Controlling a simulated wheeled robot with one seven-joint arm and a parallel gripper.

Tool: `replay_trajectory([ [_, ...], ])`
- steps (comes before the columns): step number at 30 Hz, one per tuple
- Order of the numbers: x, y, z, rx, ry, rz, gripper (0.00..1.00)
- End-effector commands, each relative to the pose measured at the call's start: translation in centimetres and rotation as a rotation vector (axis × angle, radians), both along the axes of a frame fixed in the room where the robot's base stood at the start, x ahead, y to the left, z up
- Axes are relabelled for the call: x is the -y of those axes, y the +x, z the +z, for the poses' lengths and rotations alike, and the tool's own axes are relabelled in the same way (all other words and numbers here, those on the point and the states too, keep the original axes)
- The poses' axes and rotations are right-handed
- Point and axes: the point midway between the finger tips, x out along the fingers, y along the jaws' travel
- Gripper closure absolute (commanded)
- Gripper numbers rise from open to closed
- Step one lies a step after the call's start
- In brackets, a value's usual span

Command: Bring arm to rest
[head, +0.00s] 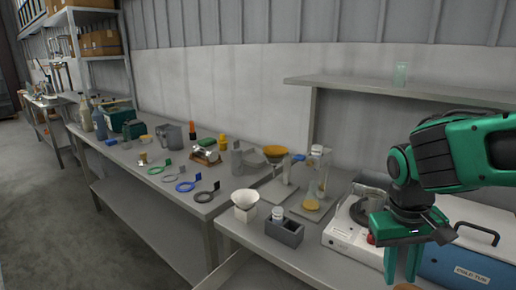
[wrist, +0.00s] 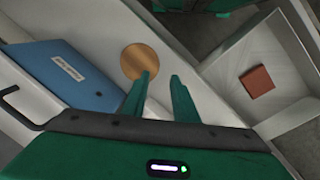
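My green gripper (head: 403,264) is at the right of the head view, pointing down beside the hot plate and the blue box. Its two fingers stand apart with nothing between them. They also show in the wrist view (wrist: 161,78), where the gap between the tips is clear. A round tan disc (wrist: 140,62) lies on the surface beyond the left fingertip, apart from the fingers as far as I can tell. My arm comes in from the right edge of the head view.
A blue box (head: 464,262) with a label and handle stands close to the gripper. A white hot plate (head: 345,236) and a glass beaker (head: 372,194) are behind it. A pale tray (wrist: 284,38) holds a red-brown block (wrist: 257,82). Glassware and rings crowd the benches leftward.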

Motion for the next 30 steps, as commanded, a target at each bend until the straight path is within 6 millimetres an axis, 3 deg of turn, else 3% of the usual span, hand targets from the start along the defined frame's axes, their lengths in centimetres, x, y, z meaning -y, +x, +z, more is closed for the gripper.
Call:
replay_trajectory([
  [1,2.2,-1.2,0.2,0.004,0.015,-0.068,0.74],
  [3,4.6,-2.9,0.3,0.007,0.039,-0.150,0.74],
  [6,7.4,-5.6,0.3,0.012,0.074,-0.261,0.74],
  [10,9.6,-8.7,0.1,0.022,0.119,-0.377,0.74],
  [17,11.0,-11.5,-0.2,0.036,0.164,-0.475,0.74],
  [30,11.0,-11.7,-0.2,0.036,0.167,-0.481,0.74],
])
